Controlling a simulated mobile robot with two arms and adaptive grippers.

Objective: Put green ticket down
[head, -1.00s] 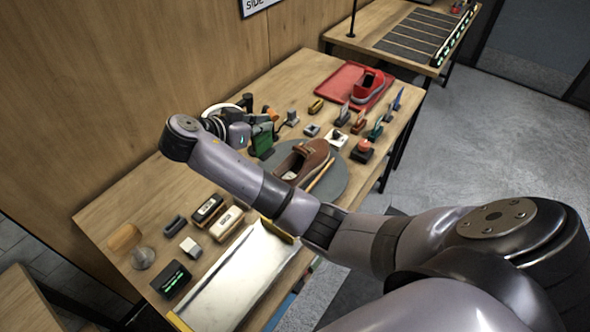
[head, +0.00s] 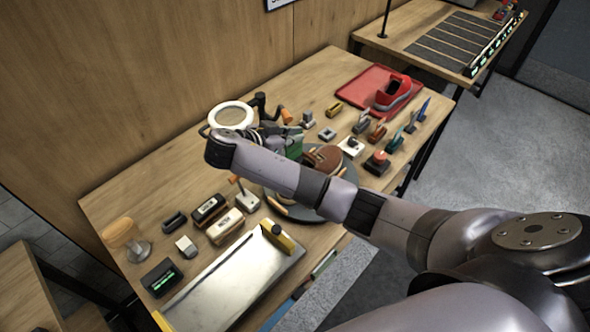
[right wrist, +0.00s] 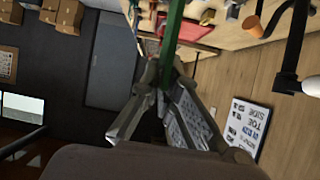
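The green ticket (right wrist: 174,42) shows in the right wrist view as a thin green strip standing edge-on between my fingertips. In the head view it is a green panel (head: 294,146), partly hidden by my right arm. My right gripper (right wrist: 166,78) is shut on it. In the head view this gripper (head: 270,134) is over the back middle of the table, beside the ring lamp, and is partly covered by my own wrist. Whether the ticket touches the table cannot be told. My left gripper is not in view.
A brown shoe (head: 324,158) sits on a round turntable (head: 297,212), partly behind my arm. A ring lamp (head: 232,104) stands close behind the gripper. A red tray (head: 352,92) holds a red shoe (head: 393,92). Brushes and a metal tray (head: 232,282) occupy the front.

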